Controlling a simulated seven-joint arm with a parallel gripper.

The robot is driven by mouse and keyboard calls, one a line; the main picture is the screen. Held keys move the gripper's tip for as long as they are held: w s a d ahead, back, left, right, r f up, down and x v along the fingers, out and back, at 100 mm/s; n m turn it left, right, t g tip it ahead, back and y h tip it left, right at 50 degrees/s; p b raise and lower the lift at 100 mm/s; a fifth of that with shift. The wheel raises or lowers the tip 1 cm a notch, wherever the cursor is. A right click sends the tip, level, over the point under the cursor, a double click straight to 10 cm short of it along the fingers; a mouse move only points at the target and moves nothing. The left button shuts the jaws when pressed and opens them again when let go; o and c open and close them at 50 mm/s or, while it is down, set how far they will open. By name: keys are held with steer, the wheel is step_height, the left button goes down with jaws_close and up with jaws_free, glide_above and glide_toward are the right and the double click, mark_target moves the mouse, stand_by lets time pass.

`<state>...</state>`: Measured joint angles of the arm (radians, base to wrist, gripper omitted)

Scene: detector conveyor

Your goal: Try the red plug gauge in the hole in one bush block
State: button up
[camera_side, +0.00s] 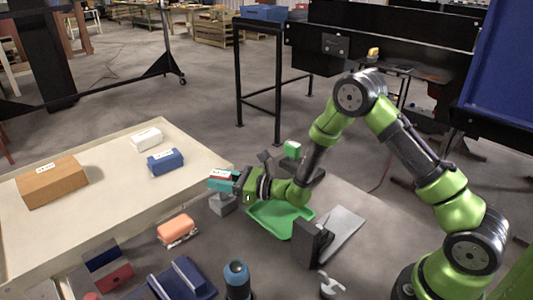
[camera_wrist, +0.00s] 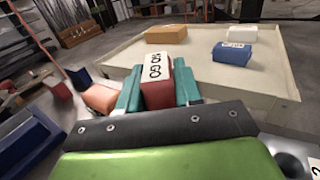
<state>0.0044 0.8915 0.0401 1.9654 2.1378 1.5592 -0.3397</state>
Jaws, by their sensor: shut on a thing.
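My gripper (camera_side: 224,183) has teal fingers and is shut on a red block-shaped gauge with a white label (camera_side: 219,174). In the wrist view the red gauge (camera_wrist: 155,92) sits between the teal fingers (camera_wrist: 157,90), and its label reads "NO GO". A small grey block (camera_side: 222,206) stands just below my gripper in the side view; whether the gauge touches it I cannot tell. At the lower right of the wrist view a grey surface with a dark round hole (camera_wrist: 292,165) and part of a white label shows. The gauge's lower end is hidden.
A large cream tray (camera_side: 105,158) at left holds a brown box (camera_side: 52,182), a white box (camera_side: 146,138) and a blue box (camera_side: 165,161). An orange block (camera_side: 177,228) lies in front. A green tray (camera_side: 281,220) and a dark upright bracket (camera_side: 309,242) stand near my arm.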

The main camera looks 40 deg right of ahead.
mark_target(220, 173)
steer(key=shift+f, duration=0.15)
steer(key=shift+r, duration=0.9)
steer(key=shift+f, duration=0.95)
stand_by(0.5)
steer(key=shift+r, duration=2.1)
